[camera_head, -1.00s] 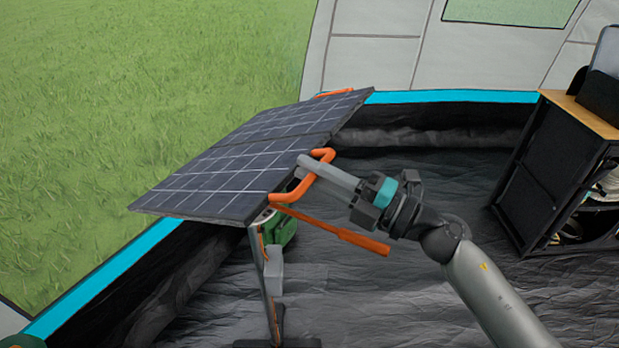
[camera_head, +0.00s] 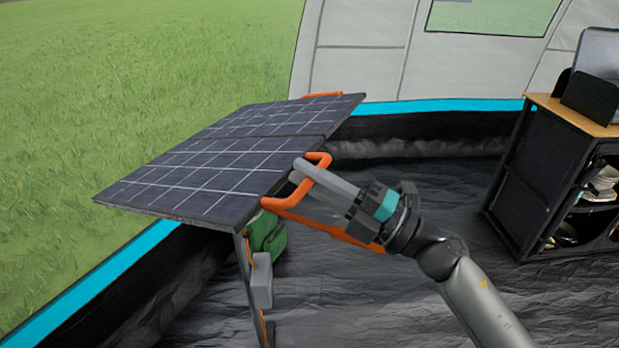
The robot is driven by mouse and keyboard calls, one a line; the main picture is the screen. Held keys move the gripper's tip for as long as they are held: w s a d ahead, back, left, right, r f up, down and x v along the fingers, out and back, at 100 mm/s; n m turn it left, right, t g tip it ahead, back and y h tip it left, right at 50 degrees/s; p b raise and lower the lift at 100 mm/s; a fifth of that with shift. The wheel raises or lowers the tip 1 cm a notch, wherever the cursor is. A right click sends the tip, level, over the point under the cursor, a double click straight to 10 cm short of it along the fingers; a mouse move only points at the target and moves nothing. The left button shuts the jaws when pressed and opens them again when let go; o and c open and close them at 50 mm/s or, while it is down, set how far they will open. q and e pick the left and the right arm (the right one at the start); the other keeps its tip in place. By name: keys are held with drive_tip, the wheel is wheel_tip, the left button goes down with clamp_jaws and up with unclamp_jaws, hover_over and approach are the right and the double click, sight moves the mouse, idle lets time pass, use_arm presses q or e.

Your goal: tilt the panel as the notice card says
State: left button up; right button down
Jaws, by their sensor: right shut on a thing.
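The dark solar panel (camera_head: 225,165) stands on a thin stand (camera_head: 248,290) at the tent's open side, its face tilted up toward the grass. An orange handle (camera_head: 283,202) sticks out from its near right edge. My right gripper (camera_head: 308,172) is shut on this orange handle, with its arm coming from the lower right. An orange lever (camera_head: 338,232) runs below the handle, partly behind the gripper. A second orange handle (camera_head: 322,95) shows at the panel's far edge. The notice card is not in view. My left gripper is not in view.
A green bag (camera_head: 268,232) is behind the stand under the panel. A black cabinet with a wooden top (camera_head: 577,112) stands at the right. The dark groundsheet (camera_head: 400,300) between them is clear. A low black and cyan sill (camera_head: 85,302) borders the grass.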

drive_tip(key=c, duration=1.1)
unclamp_jaws()
drive_tip(key=shift+c, duration=0.2)
drive_tip(key=b+v, duration=0.1)
drive_tip(key=v, duration=1.4)
drive_tip(key=shift+b, duration=0.4)
drive_tip(key=shift+s+d, duration=0.1)
drive_tip(key=shift+d, duration=0.05)
